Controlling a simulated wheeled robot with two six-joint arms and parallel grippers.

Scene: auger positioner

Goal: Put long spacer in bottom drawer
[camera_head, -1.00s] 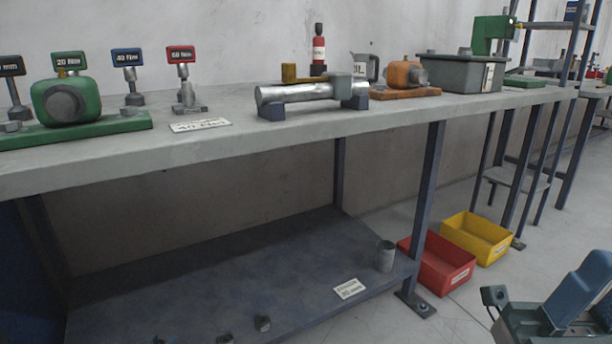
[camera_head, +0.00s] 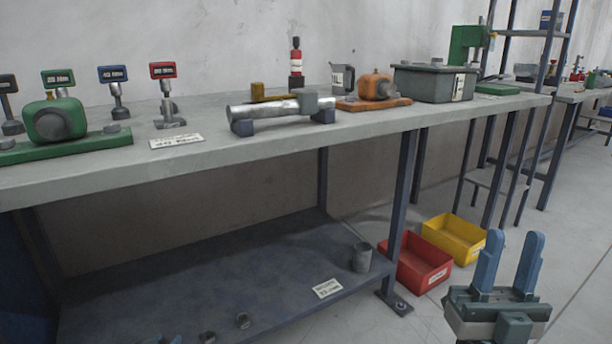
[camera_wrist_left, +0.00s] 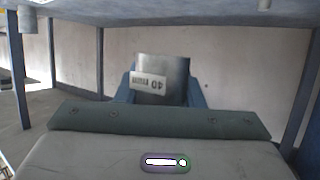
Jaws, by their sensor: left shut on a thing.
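In the left wrist view my left gripper (camera_wrist_left: 160,92) is shut on a grey metal cylinder (camera_wrist_left: 165,66) with a white label reading "40", upside down in that picture. Blue finger parts show on both sides of it. I cannot tell from the label alone that it is the long spacer. In the head view only small blue bits at the bottom edge may belong to this gripper, and the held cylinder is hidden. My right gripper (camera_head: 510,236) is open and empty at the lower right, fingers pointing up. No bottom drawer can be made out in either view.
The workbench (camera_head: 210,165) carries signs, a green motor, a metal tube on blocks and a grey bin (camera_head: 432,82). Its lower shelf (camera_head: 200,285) holds a short grey cylinder (camera_head: 361,257) and small parts. Red (camera_head: 420,265) and yellow (camera_head: 455,238) bins stand on the floor.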

